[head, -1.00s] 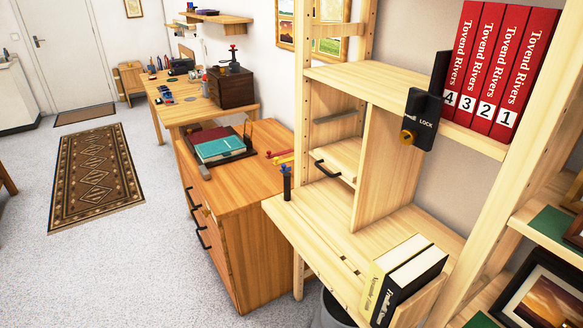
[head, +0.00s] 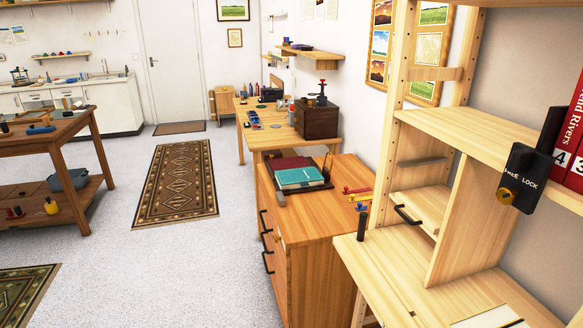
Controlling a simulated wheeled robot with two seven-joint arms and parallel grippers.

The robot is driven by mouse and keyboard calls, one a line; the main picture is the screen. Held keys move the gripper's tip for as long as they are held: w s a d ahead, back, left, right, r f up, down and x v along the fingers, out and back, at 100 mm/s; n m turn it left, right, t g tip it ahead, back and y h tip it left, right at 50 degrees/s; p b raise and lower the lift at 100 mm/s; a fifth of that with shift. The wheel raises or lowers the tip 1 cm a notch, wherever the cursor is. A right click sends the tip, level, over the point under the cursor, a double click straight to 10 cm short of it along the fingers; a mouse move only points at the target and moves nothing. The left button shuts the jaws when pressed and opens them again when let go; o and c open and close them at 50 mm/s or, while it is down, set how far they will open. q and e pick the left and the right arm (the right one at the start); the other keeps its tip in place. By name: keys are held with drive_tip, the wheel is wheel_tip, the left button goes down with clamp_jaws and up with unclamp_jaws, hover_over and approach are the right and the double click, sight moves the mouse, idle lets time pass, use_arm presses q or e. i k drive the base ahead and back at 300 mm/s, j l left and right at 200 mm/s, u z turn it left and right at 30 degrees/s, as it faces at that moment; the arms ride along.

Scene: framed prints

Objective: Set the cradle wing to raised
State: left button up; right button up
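Neither of my grippers shows in the head view. No part is plainly marked as the cradle wing. A dark, low stand (head: 309,184) on the wooden drawer cabinet (head: 312,222) holds a teal book (head: 300,177) and a dark red book (head: 290,163), and may be the cradle. Thin upright posts rise at its right end. I cannot tell whether it has a wing or how that is set.
A pale wood shelf unit (head: 440,122) fills the right, with a black lock box (head: 523,178) and red volumes (head: 574,140). A workbench (head: 262,138) stands behind the cabinet. Another table (head: 75,138) is at left. Carpet with a patterned rug (head: 177,183) lies open between.

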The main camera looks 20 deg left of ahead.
sight(298, 162)
drive_tip(key=i+j+z, duration=0.3)
drive_tip(key=i+j, duration=0.15)
drive_tip(key=j, duration=0.2)
drive_tip(key=i+j+z, duration=0.15)
drive_tip(key=j, duration=0.2)
drive_tip(key=i+j+z, duration=0.1)
drive_tip(key=j, duration=0.3)
drive_tip(key=i+j+z, duration=0.15)
drive_tip(key=j, duration=0.25)
drive_tip(key=i, duration=0.1)
